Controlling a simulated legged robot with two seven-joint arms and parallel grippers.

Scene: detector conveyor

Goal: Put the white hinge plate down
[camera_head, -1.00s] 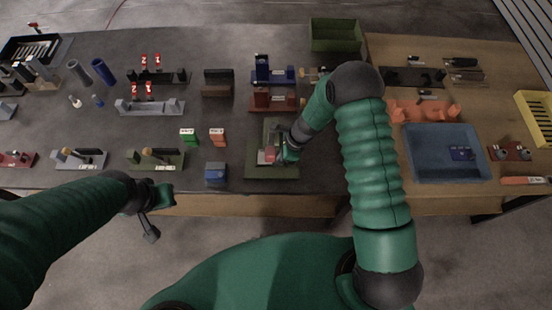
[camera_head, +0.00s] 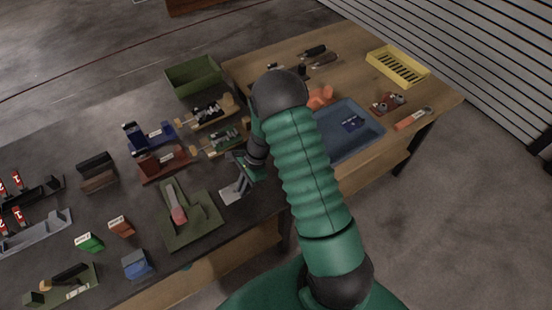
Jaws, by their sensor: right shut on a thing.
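The white hinge plate (camera_head: 235,192) is a pale, bent piece at the table's front edge region, right of the dark green fixture. My right gripper (camera_head: 241,170) is shut on it. My arm partly hides the gripper and the plate's far side, and I cannot tell whether the plate touches the table. The green fixture (camera_head: 205,222) has a grey bar with a pinkish-red end on it. My left gripper is out of view.
A blue tray (camera_head: 362,150) lies right of my arm on the wooden tabletop. A green bin (camera_head: 192,76) and a yellow crate (camera_head: 398,66) stand farther back. Blue (camera_head: 150,136) and dark red (camera_head: 163,164) fixtures stand left of the gripper. A blue block (camera_head: 136,264) sits near the front edge.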

